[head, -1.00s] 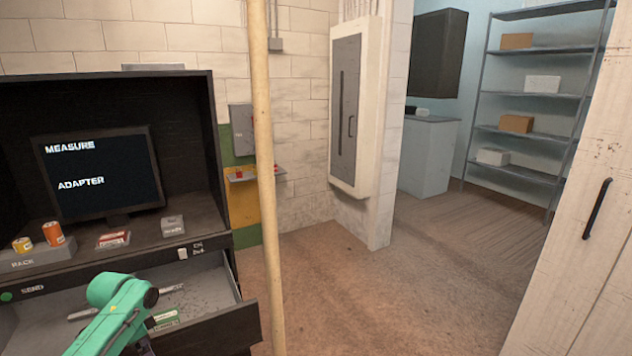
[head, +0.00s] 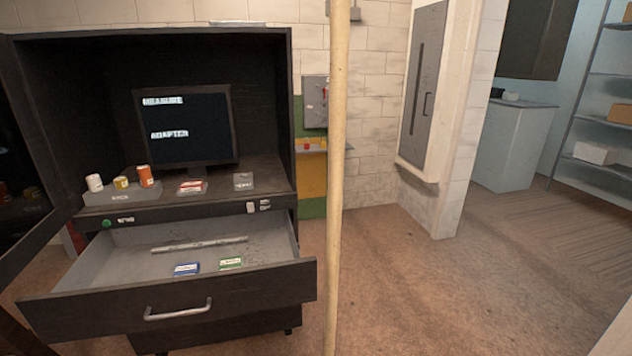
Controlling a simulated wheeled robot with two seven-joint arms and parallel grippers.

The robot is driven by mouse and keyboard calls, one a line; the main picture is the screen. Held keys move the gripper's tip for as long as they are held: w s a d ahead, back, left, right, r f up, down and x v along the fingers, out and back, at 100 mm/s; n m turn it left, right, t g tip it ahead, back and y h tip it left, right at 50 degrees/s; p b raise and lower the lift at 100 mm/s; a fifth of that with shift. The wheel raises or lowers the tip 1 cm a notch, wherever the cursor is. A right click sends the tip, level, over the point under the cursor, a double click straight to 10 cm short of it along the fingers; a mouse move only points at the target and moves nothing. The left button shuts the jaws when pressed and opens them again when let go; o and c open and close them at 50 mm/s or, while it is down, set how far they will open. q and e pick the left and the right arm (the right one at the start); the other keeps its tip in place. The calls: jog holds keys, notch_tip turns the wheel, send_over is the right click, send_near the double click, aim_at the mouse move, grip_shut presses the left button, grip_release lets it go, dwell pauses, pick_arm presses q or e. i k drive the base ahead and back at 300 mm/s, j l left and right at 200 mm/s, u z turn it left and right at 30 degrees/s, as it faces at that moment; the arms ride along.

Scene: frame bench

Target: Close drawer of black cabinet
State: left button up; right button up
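The black cabinet (head: 288,120) stands at the left of the head view, its upper bay open around a monitor. Its drawer (head: 250,290) is pulled well out toward me. The drawer front has a metal handle (head: 178,310). Inside the drawer lie a metal rod (head: 200,244), a blue box (head: 186,269) and a green and white box (head: 230,263). Neither of my grippers shows in the head view.
A pale vertical pole (head: 338,180) stands just right of the cabinet. A dark door (head: 40,150) is swung open at the far left. Small containers stand on a rack (head: 120,194) above the drawer. The floor (head: 420,290) to the right of the pole is clear.

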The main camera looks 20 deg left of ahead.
aim_at(116, 286)
jog(key=u, duration=1.65)
